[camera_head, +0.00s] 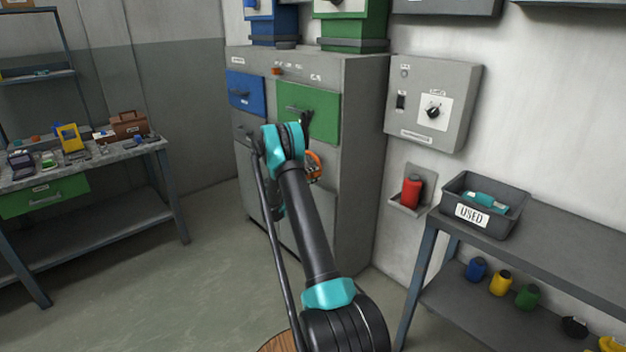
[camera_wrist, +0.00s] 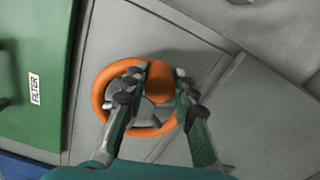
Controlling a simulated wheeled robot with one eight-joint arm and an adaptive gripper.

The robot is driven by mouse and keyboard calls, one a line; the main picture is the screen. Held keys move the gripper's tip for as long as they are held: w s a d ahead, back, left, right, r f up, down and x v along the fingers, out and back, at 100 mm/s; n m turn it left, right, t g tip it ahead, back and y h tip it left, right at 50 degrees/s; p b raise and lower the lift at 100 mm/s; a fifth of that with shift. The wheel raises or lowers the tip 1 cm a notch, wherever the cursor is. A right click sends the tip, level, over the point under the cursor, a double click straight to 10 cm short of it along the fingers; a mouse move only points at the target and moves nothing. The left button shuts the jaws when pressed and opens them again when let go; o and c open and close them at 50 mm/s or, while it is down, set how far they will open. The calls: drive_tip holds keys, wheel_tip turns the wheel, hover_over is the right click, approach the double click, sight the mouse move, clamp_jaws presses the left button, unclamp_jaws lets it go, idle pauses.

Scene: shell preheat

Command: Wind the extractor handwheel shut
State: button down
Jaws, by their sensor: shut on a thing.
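The orange handwheel (camera_wrist: 112,75) is mounted on the grey cabinet front, below the green drawer. In the wrist view it has a grey hub and an orange knob (camera_wrist: 159,80) at its right side. My gripper (camera_wrist: 155,92) is at the wheel, its two fingers either side of the knob and shut on it. In the head view only the right part of the handwheel (camera_head: 315,165) shows; my arm hides the rest and most of the gripper.
The green drawer (camera_head: 325,112) and blue drawer (camera_head: 238,90) are on the cabinet (camera_head: 360,120). A control box with a dial (camera_head: 462,105) hangs to the right. A shelf with a USED bin (camera_head: 515,222) stands at right, a workbench (camera_head: 95,158) at left. Open floor lies between.

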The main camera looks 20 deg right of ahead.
sight(313, 156)
drive_tip(key=r+n, duration=0.2)
drive_tip(key=n, duration=0.2)
drive_tip(key=shift+w+a+r+n, duration=0.15)
drive_tip(key=shift+w+r+n, duration=0.15)
drive_tip(key=shift+r, duration=0.1)
drive_tip(key=n, duration=0.1)
drive_tip(key=w+r+n, duration=0.1)
drive_tip(key=n, duration=0.1)
drive_tip(key=r+n, duration=0.1)
drive_tip(key=shift+w+a+n, duration=0.15)
drive_tip(key=shift+a+n, duration=0.15)
drive_tip(key=n, duration=0.1)
drive_tip(key=w+r+n, duration=0.1)
drive_tip(key=n, duration=0.1)
drive_tip(key=w+n, duration=0.1)
drive_tip(key=shift+a+r+n, duration=0.3)
drive_tip(key=shift+a, duration=0.05)
drive_tip(key=shift+w+a+r+n, duration=0.15)
drive_tip(key=shift+w+n, duration=0.25)
drive_tip(key=shift+n, duration=0.35)
drive_tip(key=shift+w+a+n, duration=0.15)
drive_tip(key=shift+w+n, duration=0.25)
drive_tip(key=shift+n, duration=0.4)
drive_tip(key=shift+w+a+r+n, duration=0.15)
drive_tip(key=shift+w+n, duration=0.25)
drive_tip(key=shift+n, duration=0.35)
drive_tip(key=shift+f, duration=0.1)
drive_tip(key=c, duration=1.2)
unclamp_jaws()
drive_tip(key=v, duration=1.2)
